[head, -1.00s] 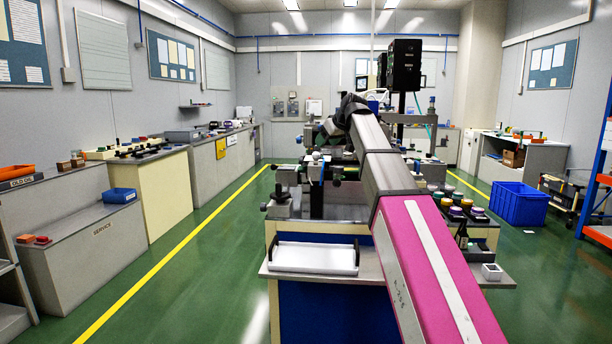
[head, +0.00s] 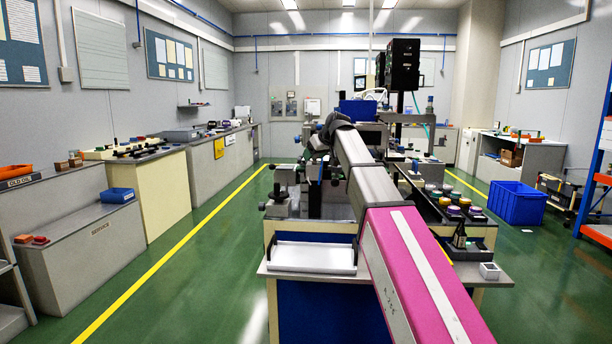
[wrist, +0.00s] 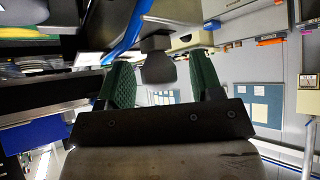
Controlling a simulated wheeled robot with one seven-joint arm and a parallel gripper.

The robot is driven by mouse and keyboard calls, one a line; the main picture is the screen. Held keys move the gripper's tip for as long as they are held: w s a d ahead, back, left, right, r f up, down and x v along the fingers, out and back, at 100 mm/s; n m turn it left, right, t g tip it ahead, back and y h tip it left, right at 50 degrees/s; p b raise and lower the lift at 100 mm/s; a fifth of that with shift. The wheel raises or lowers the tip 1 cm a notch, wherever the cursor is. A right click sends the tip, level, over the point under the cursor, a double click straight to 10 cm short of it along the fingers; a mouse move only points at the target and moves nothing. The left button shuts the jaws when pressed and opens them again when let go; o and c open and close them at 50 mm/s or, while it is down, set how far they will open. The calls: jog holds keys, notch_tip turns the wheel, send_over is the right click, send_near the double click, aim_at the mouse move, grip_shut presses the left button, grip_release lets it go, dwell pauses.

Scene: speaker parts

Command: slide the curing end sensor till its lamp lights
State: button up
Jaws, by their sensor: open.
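My gripper (wrist: 157,75) shows in the wrist view with its two green ribbed fingers apart. A dark rounded knob-like part (wrist: 158,66) on a short stem stands in line with the gap between the fingers. I cannot tell whether it is the curing end sensor, or whether a finger touches it. In the head view my arm reaches over the bench machine (head: 283,190) and hides the gripper. No lit lamp can be made out in either view.
A white tray (head: 313,258) lies on the bench's near end. Lidded jars (head: 455,204) and a small white box (head: 489,271) are right of my arm. A blue bin (head: 517,203) stands on the floor at right. The green floor at left is clear.

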jog(key=c, duration=1)
jog(key=shift+o, duration=0.2)
